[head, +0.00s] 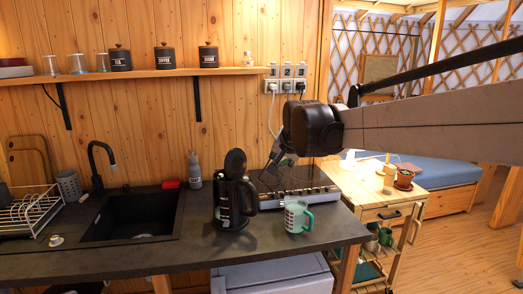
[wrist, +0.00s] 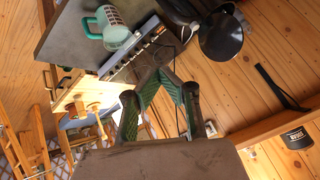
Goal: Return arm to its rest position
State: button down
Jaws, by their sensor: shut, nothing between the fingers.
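My arm reaches in from the right in the head view, in front of the wall and above the right part of the counter. My gripper (wrist: 158,74) shows in the wrist view with its two green-padded fingers meeting at the tips, and nothing is between them. In the head view my gripper is small and dark, beside the stove and partly hidden by my arm. It is apart from the teal-handled mug (head: 296,215) and the black kettle (head: 231,203). The mug (wrist: 112,27) and the kettle (wrist: 221,37) also show in the wrist view.
The dark counter (head: 130,262) holds a sink (head: 130,217), a dish rack (head: 35,213), a grey bottle (head: 194,170) and a stove (head: 320,182). A shelf (head: 150,74) with canisters crosses the wall. A wooden cart (head: 375,200) stands at the right, with open floor beyond.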

jog(key=s+d+f+n+b, duration=0.1)
jog(key=s+d, duration=0.2)
jog(key=s, duration=0.4)
jog(key=s+d+f+h, duration=0.1)
jog(key=s+d+f, duration=0.15)
jog(key=s, duration=0.45)
jog(key=s+d+f+n+b, duration=0.1)
jog(key=s+d, duration=0.3)
jog(key=s, duration=0.3)
jog(key=s+d+f+n+b, duration=0.1)
jog(key=s+d+f, duration=0.1)
jog(key=s+f, duration=0.3)
jog(key=s+d+f+g+b, duration=0.1)
jog(key=s+d+f, duration=0.2)
jog(key=s, duration=0.9)
notch_tip(320, 180, down, 3)
jog(key=shift+f+n+h, duration=0.2)
jog(key=shift+n+h, duration=0.2)
